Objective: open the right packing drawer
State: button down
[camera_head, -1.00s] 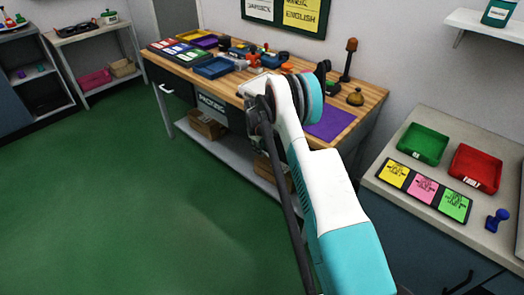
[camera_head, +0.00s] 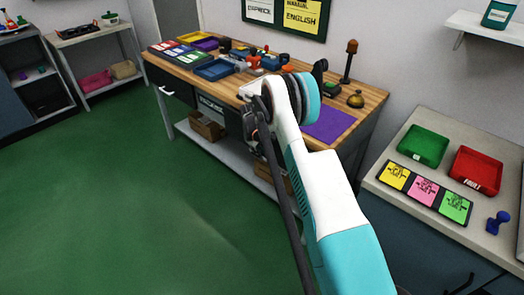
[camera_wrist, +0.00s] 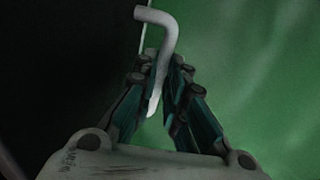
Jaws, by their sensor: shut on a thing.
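The packing bench (camera_head: 262,84) has a wooden top and stands against the wall in the head view. Its right drawer is mostly hidden behind my arm there, so I cannot tell how far it is out. In the wrist view a pale, bent bar handle (camera_wrist: 163,22) runs between my fingers, beside a dark front (camera_wrist: 70,60). My gripper (camera_wrist: 160,68) is shut on this handle. In the head view my gripper is small, dark and partly hidden at the bench's front. The left drawer (camera_head: 178,92) looks shut.
Trays, cards and tools crowd the benchtop, with a purple mat (camera_head: 328,125) at its right. A lower shelf (camera_head: 228,153) carries cardboard boxes (camera_head: 206,126). A side counter (camera_head: 400,150) with green and red trays stands at the right. The green floor (camera_head: 110,200) in front is clear.

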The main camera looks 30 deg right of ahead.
jog(key=s+a, duration=0.4)
jog(key=a, duration=0.6)
jog(key=s+a, duration=0.3)
jog(key=a, duration=0.8)
jog(key=shift+s, duration=0.35)
jog(key=c, duration=1.7)
grip_release()
jog(key=shift+o, duration=0.2)
notch_tip(320, 180, up, 12)
jog(key=a, duration=0.2)
jog(key=shift+s, duration=0.35)
jog(key=shift+a+f, duration=0.1)
